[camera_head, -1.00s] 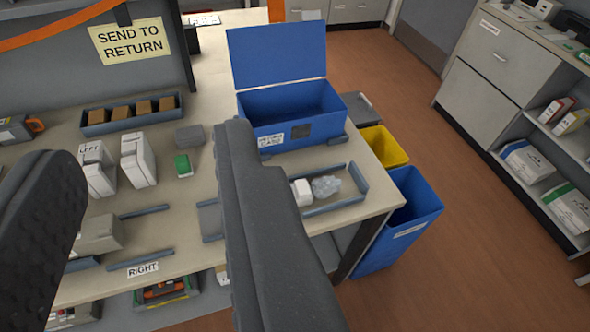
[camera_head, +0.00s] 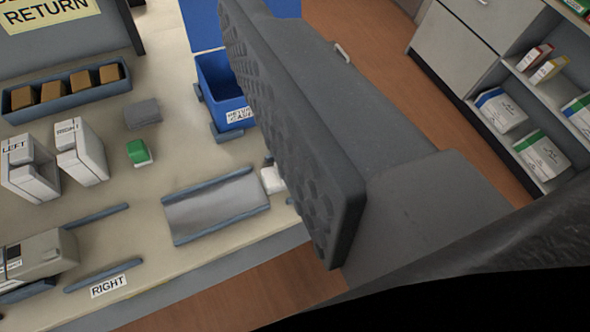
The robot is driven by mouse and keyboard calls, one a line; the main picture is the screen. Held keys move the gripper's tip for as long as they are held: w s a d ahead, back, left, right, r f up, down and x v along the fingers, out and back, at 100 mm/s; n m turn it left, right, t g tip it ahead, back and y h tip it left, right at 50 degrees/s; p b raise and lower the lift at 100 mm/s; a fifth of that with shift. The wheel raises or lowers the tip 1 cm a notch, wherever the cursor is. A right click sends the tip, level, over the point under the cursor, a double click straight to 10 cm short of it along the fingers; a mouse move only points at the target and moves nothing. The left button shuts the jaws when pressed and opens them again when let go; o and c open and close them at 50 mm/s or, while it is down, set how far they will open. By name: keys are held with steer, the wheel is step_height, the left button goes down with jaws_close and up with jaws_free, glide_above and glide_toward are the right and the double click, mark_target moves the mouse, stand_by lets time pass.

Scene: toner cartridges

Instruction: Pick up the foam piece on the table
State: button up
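A small white block (camera_head: 272,180), which looks like foam, lies at the right end of a grey tray-like strip (camera_head: 218,205) on the table, partly hidden behind my gripper. A grey block (camera_head: 143,113), whose material I cannot tell, stands further left and back. One large finger of my gripper (camera_head: 290,130) shows, its ridged pad facing left with nothing against it. The other finger is out of view. My gripper is open and empty, apart from both blocks.
White boxes (camera_head: 80,150), a green-topped item (camera_head: 138,152) and a rack of brown blocks (camera_head: 66,88) stand left. Shelves (camera_head: 545,110) stand right beyond the floor.

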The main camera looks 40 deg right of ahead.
steer(key=w+d+f+h+b, duration=0.1)
steer(key=w+d+f, duration=0.25)
steer(key=f, duration=0.35)
steer(key=w+d+f+g+b, duration=0.1)
steer(key=w+d+f, duration=0.2)
steer(key=d+f, duration=0.25)
steer(key=w+d+f+h+b, duration=0.1)
steer(key=w+d+f, duration=0.25)
steer(key=f, duration=0.45)
steer(key=d+f+y+b, duration=0.1)
steer(key=d+f, duration=0.1)
steer(key=f, duration=1)
steer(key=d+f+y+b, duration=0.1)
steer(key=d+f, duration=0.1)
steer(key=f, duration=1)
steer(key=shift+g, duration=0.4)
steer(key=b+x, duration=0.2)
steer(key=x, duration=0.6)
steer(key=b+x, duration=0.1)
steer(key=x, duration=0.1)
steer(key=b+x, duration=0.1)
steer(key=x, duration=0.2)
steer(key=shift+s+a+f, duration=0.1)
steer(key=shift+a+f, duration=0.05)
steer(key=shift+f, duration=0.25)
steer(key=shift+c, duration=0.3)
steer(key=c, duration=0.5)
